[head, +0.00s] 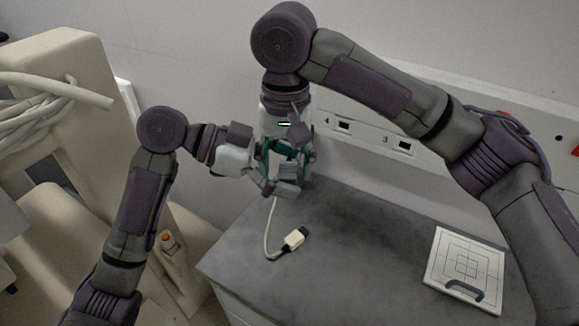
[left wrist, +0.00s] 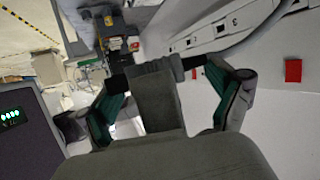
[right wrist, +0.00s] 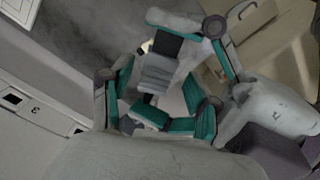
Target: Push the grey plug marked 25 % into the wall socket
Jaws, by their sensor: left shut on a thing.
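My left gripper (head: 266,170) and right gripper (head: 290,175) meet close together above the back of the dark cart top. My left gripper is shut on a grey block (left wrist: 155,98), apparently the grey plug; its 25 % mark cannot be read. It seems to be between the hands in the right wrist view, but overlapping fingers hide much of it. Whether the right fingers grip it cannot be told. A white cable hangs from the hands to a pale connector (head: 294,239) lying on the cart top. The wall strip has sockets marked 4 (head: 343,126) and 3 (head: 404,147), right of the hands.
The dark cart top (head: 345,260) is mostly clear. A white board (head: 466,268) with a square pattern and dark handle lies at its right. A beige covered cart (head: 60,75) with thick hoses stands at the left. The wall is close behind the hands.

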